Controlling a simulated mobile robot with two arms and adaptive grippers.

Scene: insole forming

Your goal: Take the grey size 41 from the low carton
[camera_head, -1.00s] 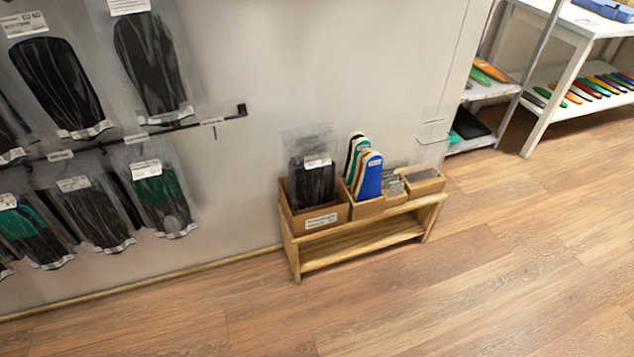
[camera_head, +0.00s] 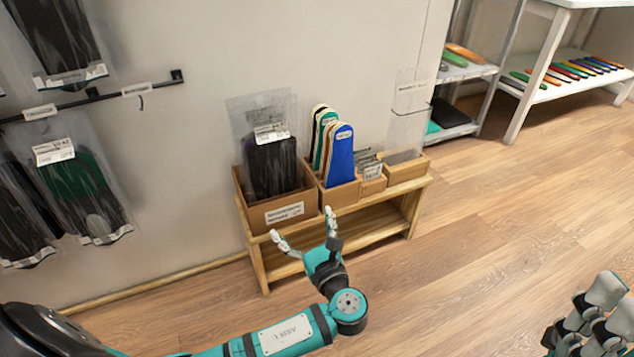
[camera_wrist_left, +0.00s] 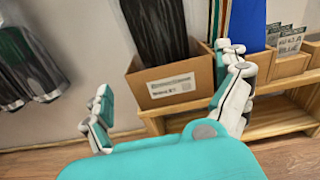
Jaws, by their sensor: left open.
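A low brown carton (camera_head: 283,212) with a white label stands at the left end of a wooden bench. It holds dark packs in clear bags (camera_head: 272,168), with a white label at the top; I cannot read a size. My left gripper (camera_head: 303,225) is open and empty in front of the carton, apart from the packs. In the left wrist view, the carton (camera_wrist_left: 200,76) and dark pack (camera_wrist_left: 155,30) show beyond the spread fingers. My right gripper (camera_head: 592,312) is partly in view at the lower right, away from the bench; its opening is unclear.
Beside the carton on the bench (camera_head: 350,238), a box holds upright coloured insoles (camera_head: 338,150), with smaller boxes (camera_head: 405,168) to the right. Bagged packs (camera_head: 85,190) hang at left. White shelves (camera_head: 530,100) stand at back right. The floor in front is clear.

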